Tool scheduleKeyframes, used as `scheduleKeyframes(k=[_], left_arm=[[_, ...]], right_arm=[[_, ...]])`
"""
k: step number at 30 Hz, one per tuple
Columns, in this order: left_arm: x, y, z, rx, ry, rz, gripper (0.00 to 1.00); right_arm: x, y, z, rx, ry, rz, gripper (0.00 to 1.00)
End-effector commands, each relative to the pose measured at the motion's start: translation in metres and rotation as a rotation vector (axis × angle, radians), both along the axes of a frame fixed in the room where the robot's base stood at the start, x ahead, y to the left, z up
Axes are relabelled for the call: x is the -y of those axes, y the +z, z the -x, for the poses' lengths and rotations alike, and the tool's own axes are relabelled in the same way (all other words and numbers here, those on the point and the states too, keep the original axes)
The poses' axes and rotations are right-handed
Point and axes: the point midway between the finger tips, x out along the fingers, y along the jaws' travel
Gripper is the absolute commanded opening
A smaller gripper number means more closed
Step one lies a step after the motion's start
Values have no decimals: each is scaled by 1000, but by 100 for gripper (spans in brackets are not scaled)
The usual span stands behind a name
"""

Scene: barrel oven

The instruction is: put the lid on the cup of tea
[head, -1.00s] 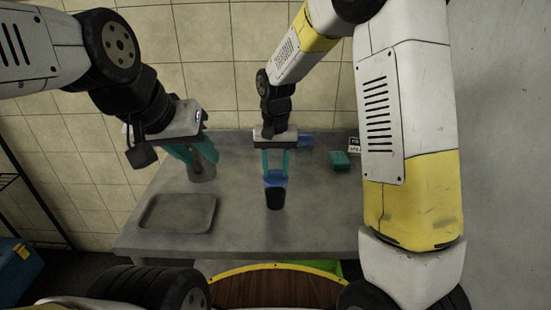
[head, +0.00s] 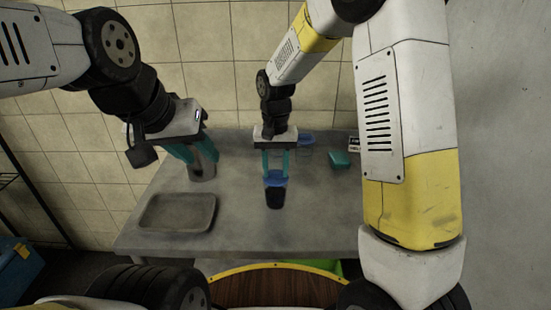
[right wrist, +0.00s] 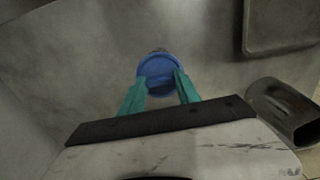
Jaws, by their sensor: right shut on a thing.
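A dark cup (head: 274,198) stands upright near the middle of the grey table. The blue lid (head: 275,179) is at the cup's mouth; I cannot tell whether it is fully seated or just above the rim. My right gripper (head: 275,174) is shut on the lid from above, with its teal fingers on either side of the lid's raised middle. In the right wrist view the round lid (right wrist: 156,70) sits at the fingertips and hides nearly all of the cup. My left gripper (head: 200,158) is open, its fingers apart at a grey metal container.
The grey container (head: 203,174) stands at the back left, beside a grey tray (head: 177,212). A blue item (head: 305,139), a teal box (head: 339,159) and a small sign (head: 354,144) are at the back right. The table right of the cup is clear.

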Motion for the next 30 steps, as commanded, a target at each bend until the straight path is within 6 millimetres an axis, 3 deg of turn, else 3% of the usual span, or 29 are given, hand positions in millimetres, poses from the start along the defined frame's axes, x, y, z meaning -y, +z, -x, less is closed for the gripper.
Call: scheduleKeyframes(k=[5,6,9,16,19,20,30], left_arm=[[0,0,0,0,0,0,36],[0,0,0,0,0,0,36],[0,0,0,0,0,0,36],[0,0,0,0,0,0,36],[0,0,0,0,0,0,36],[0,0,0,0,0,0,36],[0,0,0,0,0,0,36]], right_arm=[[0,0,0,0,0,0,2],[0,0,0,0,0,0,44],[0,0,0,0,0,0,64],[0,0,0,0,0,0,64],[0,0,0,0,0,0,84],[0,0,0,0,0,0,86],[0,2,0,1,0,0,86]])
